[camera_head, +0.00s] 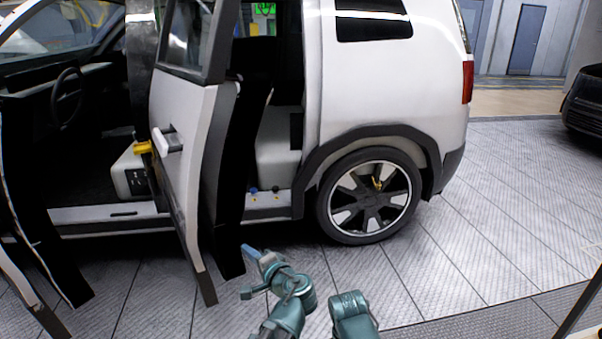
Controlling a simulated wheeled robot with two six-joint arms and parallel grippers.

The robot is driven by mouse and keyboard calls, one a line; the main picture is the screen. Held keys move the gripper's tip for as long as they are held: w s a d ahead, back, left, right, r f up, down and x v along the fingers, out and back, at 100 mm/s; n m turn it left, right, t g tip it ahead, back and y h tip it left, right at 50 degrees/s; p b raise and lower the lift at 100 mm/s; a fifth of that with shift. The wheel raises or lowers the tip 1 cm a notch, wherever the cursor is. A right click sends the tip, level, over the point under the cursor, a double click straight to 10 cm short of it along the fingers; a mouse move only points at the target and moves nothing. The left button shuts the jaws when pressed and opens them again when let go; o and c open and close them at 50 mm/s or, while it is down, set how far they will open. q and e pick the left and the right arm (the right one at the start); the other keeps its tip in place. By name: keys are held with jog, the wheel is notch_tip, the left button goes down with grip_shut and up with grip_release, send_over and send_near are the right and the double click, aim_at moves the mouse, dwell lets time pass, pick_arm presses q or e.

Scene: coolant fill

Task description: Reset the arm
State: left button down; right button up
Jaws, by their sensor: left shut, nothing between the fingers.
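My left gripper (250,271) is at the bottom middle, at the end of a teal arm. It is shut and holds nothing. It is in front of the open rear door (180,150) of the white car (385,85), just right of the door's lower edge in the picture, with the floor behind it. Part of my right arm (352,312) shows to the right of it. My right gripper is not in view.
The car's front door also stands open at the left. A rear wheel (369,195) is right of the doorway. Small blue and dark caps (264,189) sit on the sill. The tiled floor (510,210) at the right is clear. A dark car (585,100) stands at the right edge.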

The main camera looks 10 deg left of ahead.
pick_arm(q)
jog(key=s+d+f+n+g+h, duration=0.35)
jog(key=s+f+g, duration=0.3)
jog(key=f, duration=0.45)
jog(key=s+d+f+g+h, duration=0.5)
jog(key=s+d+f+h, duration=0.15)
jog(key=s+d, duration=0.45)
notch_tip(320, 180, up, 29)
jog(key=s+p, duration=0.1)
jog(key=p, duration=2.7)
jog(key=shift+d+f+p, duration=0.2)
jog(key=shift+d+p, duration=0.1)
jog(key=shift+p, duration=0.1)
jog(key=shift+n, duration=0.25)
